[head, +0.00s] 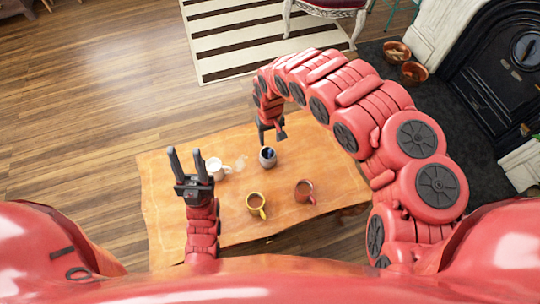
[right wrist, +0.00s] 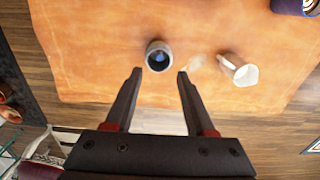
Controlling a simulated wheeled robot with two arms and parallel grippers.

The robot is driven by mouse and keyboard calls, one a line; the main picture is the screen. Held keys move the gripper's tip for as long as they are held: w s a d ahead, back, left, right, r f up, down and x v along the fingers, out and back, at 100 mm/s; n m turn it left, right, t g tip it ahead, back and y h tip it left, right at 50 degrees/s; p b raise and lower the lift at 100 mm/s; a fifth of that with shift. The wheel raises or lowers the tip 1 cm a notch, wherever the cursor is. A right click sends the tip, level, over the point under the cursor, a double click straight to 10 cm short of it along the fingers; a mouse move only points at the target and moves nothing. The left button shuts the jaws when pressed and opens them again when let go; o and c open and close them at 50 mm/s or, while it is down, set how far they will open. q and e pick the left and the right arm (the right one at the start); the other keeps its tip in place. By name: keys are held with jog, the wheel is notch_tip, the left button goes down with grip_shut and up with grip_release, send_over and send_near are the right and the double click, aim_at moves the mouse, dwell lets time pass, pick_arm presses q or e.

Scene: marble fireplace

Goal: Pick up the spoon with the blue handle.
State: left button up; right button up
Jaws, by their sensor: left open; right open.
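A grey cup (head: 268,158) stands on the table, and it also shows in the right wrist view (right wrist: 158,50). A small blue part (right wrist: 159,57) shows inside it; it may be the spoon's blue handle, but no full spoon shape can be made out. My right gripper (head: 271,140) is open and empty, pointing down just beyond the cup. In the right wrist view its fingertips (right wrist: 159,73) lie apart, either side of the cup's lower edge in the picture. My left gripper (head: 187,152) is open and empty, fingers pointing away from me, left of the white mug.
A white mug (head: 216,168) stands left of the grey cup, with a faint clear object (head: 240,163) between them. A yellow mug (head: 255,203) and a red mug (head: 304,190) stand nearer on the orange table (head: 165,215). A chair (head: 330,8) stands beyond.

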aim_at(270, 151)
notch_tip(270, 151, down, 10)
jog(key=shift+a+f, duration=0.1)
jog(key=shift+f, duration=0.4)
dwell(0.4)
grip_shut()
